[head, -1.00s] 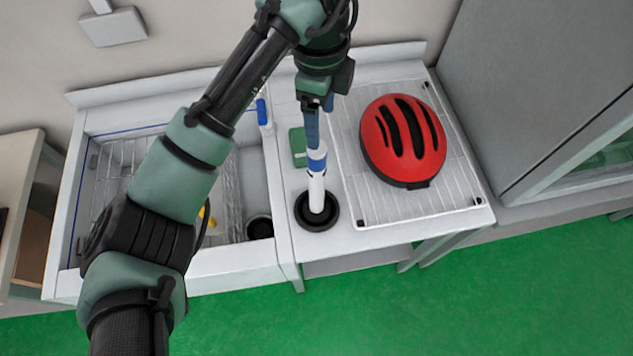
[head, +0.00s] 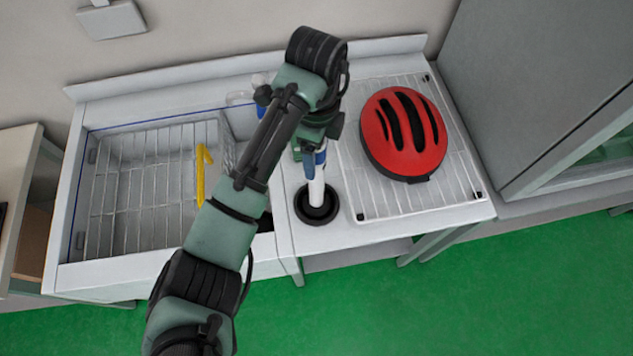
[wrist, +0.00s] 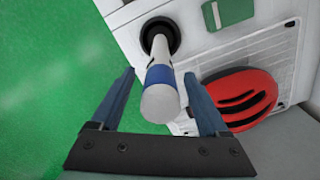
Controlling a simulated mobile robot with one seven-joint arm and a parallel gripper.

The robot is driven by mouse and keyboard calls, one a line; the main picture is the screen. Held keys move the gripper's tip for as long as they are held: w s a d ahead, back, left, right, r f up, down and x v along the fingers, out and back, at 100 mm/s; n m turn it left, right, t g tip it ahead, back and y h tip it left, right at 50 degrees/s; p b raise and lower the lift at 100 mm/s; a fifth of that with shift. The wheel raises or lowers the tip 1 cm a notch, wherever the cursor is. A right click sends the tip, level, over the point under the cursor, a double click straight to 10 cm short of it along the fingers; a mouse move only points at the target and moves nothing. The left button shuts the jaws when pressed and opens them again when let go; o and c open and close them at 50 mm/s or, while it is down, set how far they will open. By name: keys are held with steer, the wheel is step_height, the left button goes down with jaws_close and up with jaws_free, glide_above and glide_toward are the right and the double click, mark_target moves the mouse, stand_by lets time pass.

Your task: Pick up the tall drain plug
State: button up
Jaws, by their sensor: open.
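The tall drain plug (head: 317,190) stands upright on the counter, with a black round base and a white stem with a blue band. In the wrist view the plug (wrist: 160,80) rises toward the camera, its rounded white top between the two blue fingers of my gripper (wrist: 162,90). The gripper is open, with a gap visible on each side of the plug.
A red helmet (head: 403,134) lies on a wire rack (head: 390,205) right of the plug. On the left is a sink (head: 75,205) with a wire basket (head: 130,180) and a yellow hooked item (head: 201,175). A green block (wrist: 233,10) lies near the plug's base.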

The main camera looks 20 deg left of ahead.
steer(key=shift+f, duration=0.8)
jaws_close()
steer(key=shift+r, duration=0.1)
stand_by(0.7)
